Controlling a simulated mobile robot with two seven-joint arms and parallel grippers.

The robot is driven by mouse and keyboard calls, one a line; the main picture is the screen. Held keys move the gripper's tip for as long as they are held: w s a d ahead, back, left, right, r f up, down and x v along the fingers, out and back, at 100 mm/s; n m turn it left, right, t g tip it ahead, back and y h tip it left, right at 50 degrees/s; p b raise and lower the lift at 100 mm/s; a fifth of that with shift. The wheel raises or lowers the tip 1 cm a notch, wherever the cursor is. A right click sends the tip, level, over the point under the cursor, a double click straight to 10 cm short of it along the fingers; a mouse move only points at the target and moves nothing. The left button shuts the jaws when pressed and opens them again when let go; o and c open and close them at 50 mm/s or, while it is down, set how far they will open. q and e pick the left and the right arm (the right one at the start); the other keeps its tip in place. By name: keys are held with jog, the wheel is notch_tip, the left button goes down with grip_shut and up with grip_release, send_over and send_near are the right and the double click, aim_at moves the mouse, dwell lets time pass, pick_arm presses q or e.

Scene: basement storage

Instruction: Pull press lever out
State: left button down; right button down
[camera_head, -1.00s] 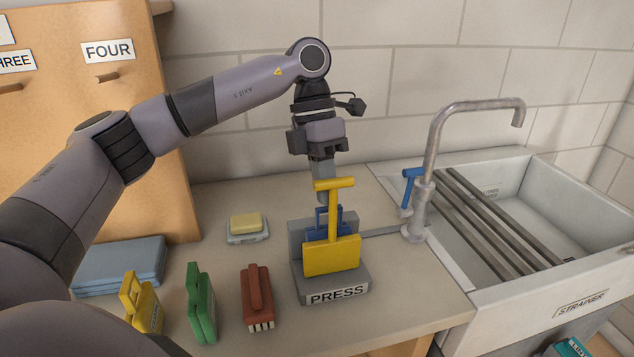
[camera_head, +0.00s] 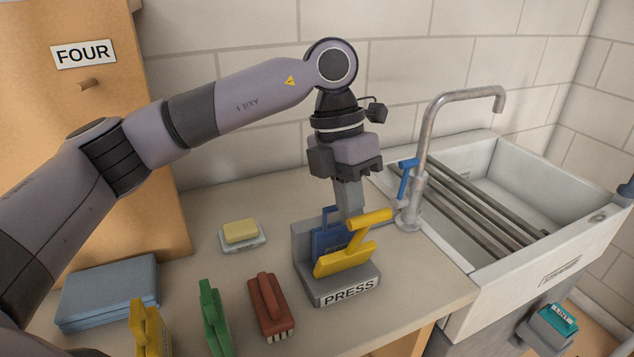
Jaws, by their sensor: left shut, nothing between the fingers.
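The press (camera_head: 345,293) is a grey block labelled PRESS on the counter. Its yellow lever has a T-shaped handle (camera_head: 371,218) and a broad yellow plate (camera_head: 344,260). The lever leans forward, with its handle toward the front right. A blue plate (camera_head: 327,238) stands behind the yellow plate in the press. My left gripper (camera_head: 352,214) points down, shut and empty, its fingertips just behind the lever's handle. The handle partly hides the fingertips, so I cannot tell whether they touch it. My right gripper is not in view.
A yellow sponge on a dish (camera_head: 243,241) lies left of the press. A red brush (camera_head: 268,300), green (camera_head: 214,318) and yellow (camera_head: 147,330) handled items and a blue folded stack (camera_head: 108,293) are farther left. The sink (camera_head: 546,217) with its tap (camera_head: 424,150) is at right.

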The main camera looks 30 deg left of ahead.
pick_arm(q)
jog(key=shift+s+d+f, duration=0.2)
jog(key=shift+s+d, duration=0.25)
jog(key=shift+d, duration=0.1)
jog(key=shift+s+d+f+b, duration=0.45)
jog(key=shift+s+d+b, duration=0.1)
jog(key=shift+s+d, duration=0.15)
jog(key=shift+s+d+f+b, duration=0.45)
jog(key=shift+s+d+b, duration=0.05)
jog(key=shift+s+d, duration=0.15)
notch_tip(320, 180, up, 8)
send_over(365, 227)
jog(key=a, duration=0.2)
jog(key=shift+w+d, duration=0.15)
jog(key=shift+w, duration=0.05)
